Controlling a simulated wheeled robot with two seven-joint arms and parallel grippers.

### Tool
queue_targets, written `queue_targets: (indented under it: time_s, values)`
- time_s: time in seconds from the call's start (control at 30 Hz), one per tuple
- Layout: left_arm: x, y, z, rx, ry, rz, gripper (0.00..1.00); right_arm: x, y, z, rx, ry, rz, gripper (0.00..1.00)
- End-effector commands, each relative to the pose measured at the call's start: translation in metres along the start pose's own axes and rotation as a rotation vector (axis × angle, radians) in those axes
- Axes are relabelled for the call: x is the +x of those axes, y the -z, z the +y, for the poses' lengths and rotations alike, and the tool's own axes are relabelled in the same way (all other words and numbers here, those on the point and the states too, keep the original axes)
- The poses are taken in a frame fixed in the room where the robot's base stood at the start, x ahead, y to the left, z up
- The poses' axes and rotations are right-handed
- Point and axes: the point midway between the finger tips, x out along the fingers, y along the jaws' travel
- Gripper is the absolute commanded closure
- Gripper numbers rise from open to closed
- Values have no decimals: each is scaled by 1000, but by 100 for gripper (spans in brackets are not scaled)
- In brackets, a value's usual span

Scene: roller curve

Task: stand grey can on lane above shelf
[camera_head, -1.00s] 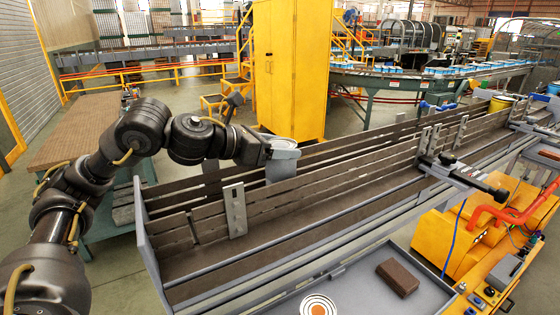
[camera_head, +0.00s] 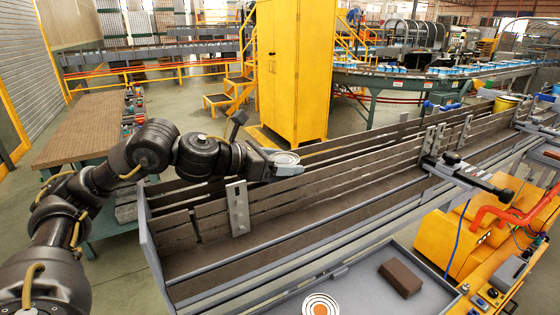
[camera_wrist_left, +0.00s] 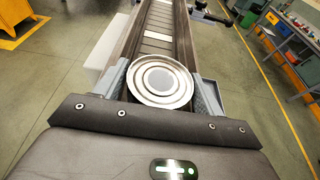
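The grey can (camera_head: 286,158) shows as a round metal lid just above the slatted rail (camera_head: 330,165) in the head view. Its body is hidden behind the rail and my gripper. In the left wrist view its ringed top (camera_wrist_left: 160,82) sits between my two grey fingers, which appear to touch its sides. My left gripper (camera_head: 287,169) is shut on it, low over the far lane. The rollers of a lane (camera_wrist_left: 160,30) run away beyond the can in the wrist view. Whether the can's base touches the lane is hidden. My right gripper is out of view.
A near brown lane (camera_head: 290,225) runs in front of the slats. Metal brackets (camera_head: 238,208) stand on the rail. A grey tray (camera_head: 370,300) holds a brown block (camera_head: 400,278) and a target disc (camera_head: 320,305). A yellow cabinet (camera_head: 295,70) stands behind.

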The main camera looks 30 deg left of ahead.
Motion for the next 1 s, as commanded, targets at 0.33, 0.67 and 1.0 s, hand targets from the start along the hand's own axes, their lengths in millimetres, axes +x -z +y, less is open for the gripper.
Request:
queue_targets:
  time_s: [0.33, 0.67, 1.0]
  values:
    - [-43, 0, 2, 5, -7, -2, 27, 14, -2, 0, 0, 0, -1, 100]
    - [-104, 1, 2, 1, -6, -1, 27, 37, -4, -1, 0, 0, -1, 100]
    - [-121, -3, 0, 0, -1, -1, 27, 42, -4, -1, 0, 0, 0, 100]
